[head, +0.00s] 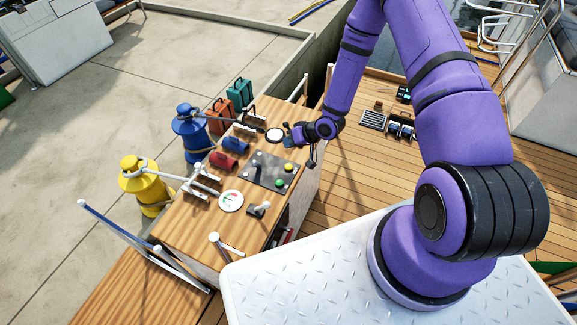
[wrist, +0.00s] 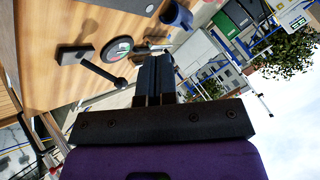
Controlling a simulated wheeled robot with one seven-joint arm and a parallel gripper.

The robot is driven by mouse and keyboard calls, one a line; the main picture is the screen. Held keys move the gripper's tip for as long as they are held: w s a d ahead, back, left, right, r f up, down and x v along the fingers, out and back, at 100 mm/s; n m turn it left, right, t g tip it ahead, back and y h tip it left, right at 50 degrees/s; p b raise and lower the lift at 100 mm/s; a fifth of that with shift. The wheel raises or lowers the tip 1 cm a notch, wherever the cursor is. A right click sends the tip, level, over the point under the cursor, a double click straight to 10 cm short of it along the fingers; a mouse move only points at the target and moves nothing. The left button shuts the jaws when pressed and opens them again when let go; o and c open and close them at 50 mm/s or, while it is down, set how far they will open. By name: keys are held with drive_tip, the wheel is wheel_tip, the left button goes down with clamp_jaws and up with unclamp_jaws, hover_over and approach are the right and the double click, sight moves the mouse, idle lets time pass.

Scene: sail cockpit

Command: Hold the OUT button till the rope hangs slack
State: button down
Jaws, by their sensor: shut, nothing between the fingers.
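A dark button panel (head: 262,165) lies on top of a wooden console. It carries a yellow button (head: 288,167) and a green button (head: 280,182); no label is readable, so I cannot tell which is OUT. One pale rope (head: 170,174) runs from a yellow bollard-like drum (head: 150,185) to the console, and another (head: 220,122) from a blue drum (head: 192,135). Whether either is slack is unclear. My gripper (head: 289,138) is above the console's far end, beside a round dial (head: 275,135) and apart from the buttons. In the wrist view its fingers (wrist: 155,72) are shut and empty.
In the wrist view a knobbed lever (wrist: 103,71) stands near the fingers. White posts (head: 224,243) rise at the edges.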

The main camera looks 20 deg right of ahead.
sight(290, 165)
drive_tip(key=shift+f, duration=4.4)
drive_tip(key=shift+f, duration=0.1)
drive_tip(key=shift+f, duration=0.3)
drive_tip(key=shift+f, duration=0.5)
idle(2.7)
